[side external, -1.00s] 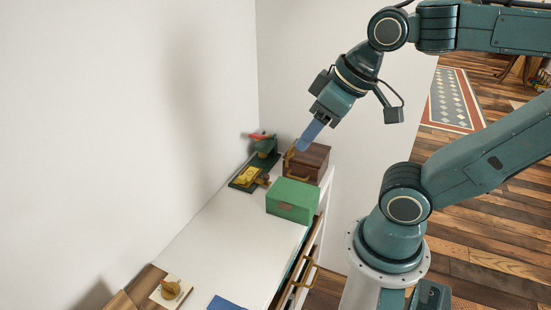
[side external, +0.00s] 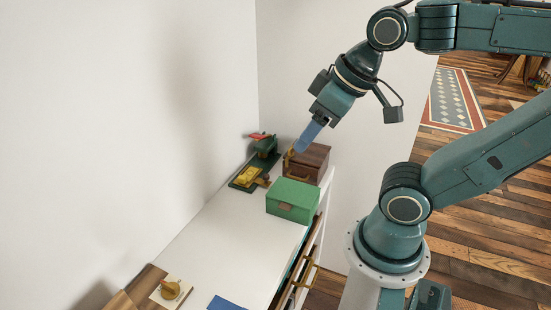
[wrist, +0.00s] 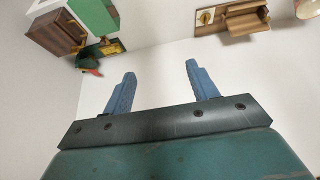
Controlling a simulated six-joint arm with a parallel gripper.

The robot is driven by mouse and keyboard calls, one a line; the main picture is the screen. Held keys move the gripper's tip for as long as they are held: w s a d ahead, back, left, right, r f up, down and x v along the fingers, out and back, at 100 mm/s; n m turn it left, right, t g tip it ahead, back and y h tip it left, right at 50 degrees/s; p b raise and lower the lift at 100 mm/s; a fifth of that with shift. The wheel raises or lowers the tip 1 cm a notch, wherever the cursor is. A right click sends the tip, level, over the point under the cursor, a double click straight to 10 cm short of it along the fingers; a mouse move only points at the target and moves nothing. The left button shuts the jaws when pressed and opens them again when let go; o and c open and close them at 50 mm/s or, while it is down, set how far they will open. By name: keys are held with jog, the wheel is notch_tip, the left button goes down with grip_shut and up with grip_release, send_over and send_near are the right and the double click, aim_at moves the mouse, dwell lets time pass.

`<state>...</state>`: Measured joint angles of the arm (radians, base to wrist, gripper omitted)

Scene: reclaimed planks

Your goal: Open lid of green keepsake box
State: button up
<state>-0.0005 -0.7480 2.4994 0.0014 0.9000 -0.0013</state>
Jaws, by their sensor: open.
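The green keepsake box (side external: 292,200) sits on the white tabletop with its lid down and a small tan clasp on its front. In the wrist view the green box (wrist: 92,14) shows at the top left, cut by the frame edge. My gripper (side external: 302,149) is in the air above and beyond the green box, near the brown wooden box, and touches nothing that I can see. In the wrist view my gripper (wrist: 158,78) has its two blue fingers wide apart with nothing between them.
A brown wooden box (side external: 308,163) stands behind the green box. A green-and-yellow item (side external: 250,176) and a dark green item with a red top (side external: 264,145) are at its left. A wooden knob piece (side external: 171,290) and a blue sheet (side external: 227,303) lie nearer. The middle tabletop (side external: 222,236) is clear.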

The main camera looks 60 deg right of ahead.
jog(key=w+d+f+n+g+h, duration=0.1)
jog(key=w+f+n+g+h, duration=0.2)
jog(key=w+f+g, duration=0.5)
jog(key=n+t+h, duration=0.2)
jog(key=n+h, duration=1.2)
send_near(283, 209)
jog(key=a, duration=0.4)
jog(key=shift+w+a, duration=0.15)
jog(key=shift+a, duration=0.15)
jog(key=shift+s+d+f+n+h, duration=0.15)
jog(key=shift+s+f+n+h, duration=0.15)
jog(key=shift+f+n+h, duration=0.2)
jog(key=shift+d, duration=6.9)
